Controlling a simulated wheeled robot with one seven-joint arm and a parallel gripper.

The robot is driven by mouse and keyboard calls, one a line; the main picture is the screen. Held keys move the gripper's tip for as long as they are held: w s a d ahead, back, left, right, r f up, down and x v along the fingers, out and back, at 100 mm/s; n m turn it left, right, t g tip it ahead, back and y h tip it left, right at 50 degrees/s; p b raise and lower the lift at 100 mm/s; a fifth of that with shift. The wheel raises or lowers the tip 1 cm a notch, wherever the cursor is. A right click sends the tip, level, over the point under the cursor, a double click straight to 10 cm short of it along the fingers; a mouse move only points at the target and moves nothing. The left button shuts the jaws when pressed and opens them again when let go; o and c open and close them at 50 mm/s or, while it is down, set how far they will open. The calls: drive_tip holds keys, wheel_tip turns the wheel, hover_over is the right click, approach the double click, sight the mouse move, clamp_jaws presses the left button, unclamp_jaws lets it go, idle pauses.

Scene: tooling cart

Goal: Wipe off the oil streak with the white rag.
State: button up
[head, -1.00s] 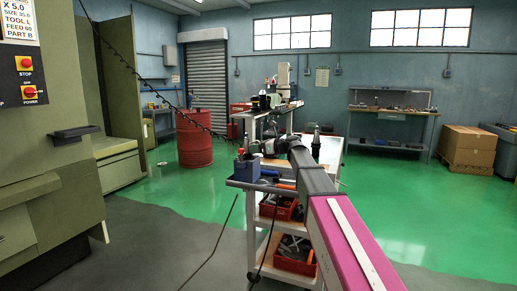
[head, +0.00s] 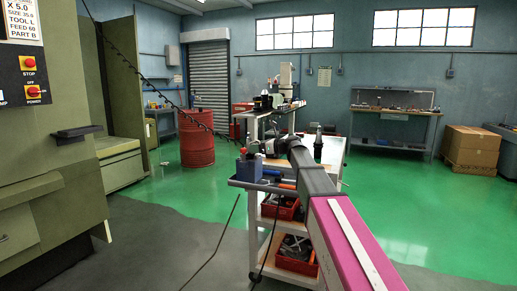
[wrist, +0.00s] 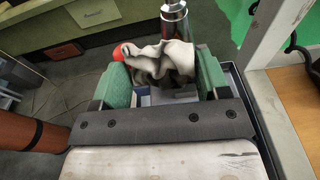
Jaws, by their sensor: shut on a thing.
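My gripper (wrist: 162,68) has green finger pads, shut on a crumpled white rag (wrist: 165,55) that bunches up between and beyond the fingertips. The rag has grey shaded folds, and its lower part is partly hidden between the fingers. In the head view my arm reaches forward to the tooling cart (head: 236,183), with its end near the blue box on the cart's left side. The rag cannot be made out there. I cannot make out the oil streak in either view.
A blue box (head: 249,171) stands on the cart top. Red bins (head: 297,262) sit on the lower shelves. In the wrist view a red rounded thing (wrist: 122,52) and a shiny metal cylinder (wrist: 174,18) are close to the rag. A red drum (head: 196,140) stands behind; green floor is open at right.

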drive_tip(key=shift+w+a+f, duration=0.1)
drive_tip(key=shift+w+a, duration=0.05)
drive_tip(key=shift+a, duration=0.25)
drive_tip(key=shift+w, duration=0.1)
drive_tip(key=shift+w+d, duration=0.35)
drive_tip(key=shift+w, duration=0.55)
drive_tip(key=shift+w+d, duration=0.35)
drive_tip(key=shift+w, duration=0.55)
drive_tip(key=shift+s+a, duration=0.1)
drive_tip(key=shift+s+a, duration=0.25)
drive_tip(key=shift+s, duration=0.35)
drive_tip(key=shift+s+a, duration=0.2)
drive_tip(key=shift+s, duration=0.45)
drive_tip(key=shift+s+a, duration=0.25)
drive_tip(key=shift+s, duration=0.35)
drive_tip(key=v, duration=0.6)
